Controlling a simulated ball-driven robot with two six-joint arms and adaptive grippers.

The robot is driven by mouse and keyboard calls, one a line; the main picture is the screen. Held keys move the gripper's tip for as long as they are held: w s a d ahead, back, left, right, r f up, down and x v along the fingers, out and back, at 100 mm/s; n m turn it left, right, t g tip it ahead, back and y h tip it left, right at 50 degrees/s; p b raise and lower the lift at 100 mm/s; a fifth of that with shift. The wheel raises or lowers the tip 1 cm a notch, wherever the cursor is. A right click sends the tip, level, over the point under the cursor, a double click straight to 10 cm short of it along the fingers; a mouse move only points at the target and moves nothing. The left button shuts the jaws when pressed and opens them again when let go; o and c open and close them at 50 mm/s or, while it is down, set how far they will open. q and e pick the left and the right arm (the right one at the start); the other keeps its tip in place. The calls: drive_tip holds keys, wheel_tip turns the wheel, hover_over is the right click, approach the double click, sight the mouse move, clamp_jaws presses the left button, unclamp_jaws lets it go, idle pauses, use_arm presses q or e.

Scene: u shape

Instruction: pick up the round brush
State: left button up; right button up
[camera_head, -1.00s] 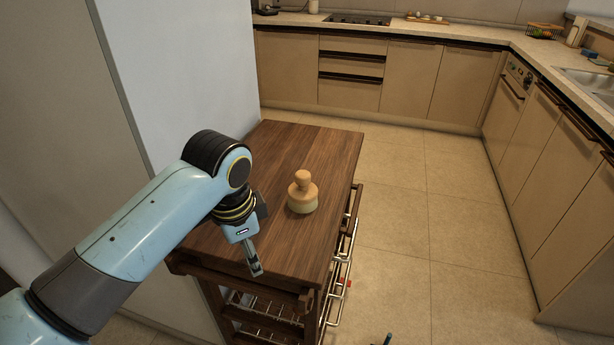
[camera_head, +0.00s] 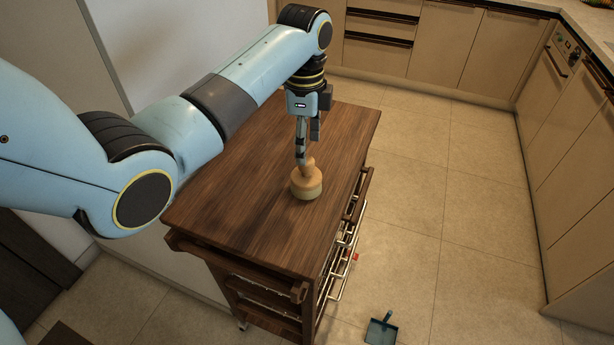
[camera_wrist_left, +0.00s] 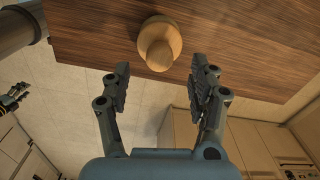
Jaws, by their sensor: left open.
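The round brush (camera_head: 307,183) stands upright on the wooden top of the trolley (camera_head: 240,220), with a tan knob handle and a round base. In the left wrist view the brush (camera_wrist_left: 158,42) is beyond the fingertips, its handle towards the camera. My left gripper (camera_head: 307,150) is just above and behind the brush in the head view, pointing down. In the left wrist view my left gripper (camera_wrist_left: 163,75) is open, with nothing between its fingers. One finger overlaps the handle top in the head view; I cannot tell whether they touch.
The trolley top is otherwise bare. A rail and drawer handles (camera_head: 345,240) are on its right side. A blue dustpan (camera_head: 381,329) lies on the floor. Cabinets (camera_head: 450,45) line the back and right. A pale wall panel (camera_head: 165,50) stands to the left.

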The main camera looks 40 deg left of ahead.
sight(306, 175)
use_arm(q)
wheel_tip(306, 175, down, 4)
drive_tip(key=shift+d+r+p, duration=0.1)
drive_tip(key=shift+d+p, duration=0.05)
drive_tip(key=shift+p, duration=0.15)
drive_tip(key=shift+f, duration=0.65)
clamp_jaws()
use_arm(e)
drive_tip(key=shift+w+r, duration=0.4)
drive_tip(key=shift+w, duration=0.3)
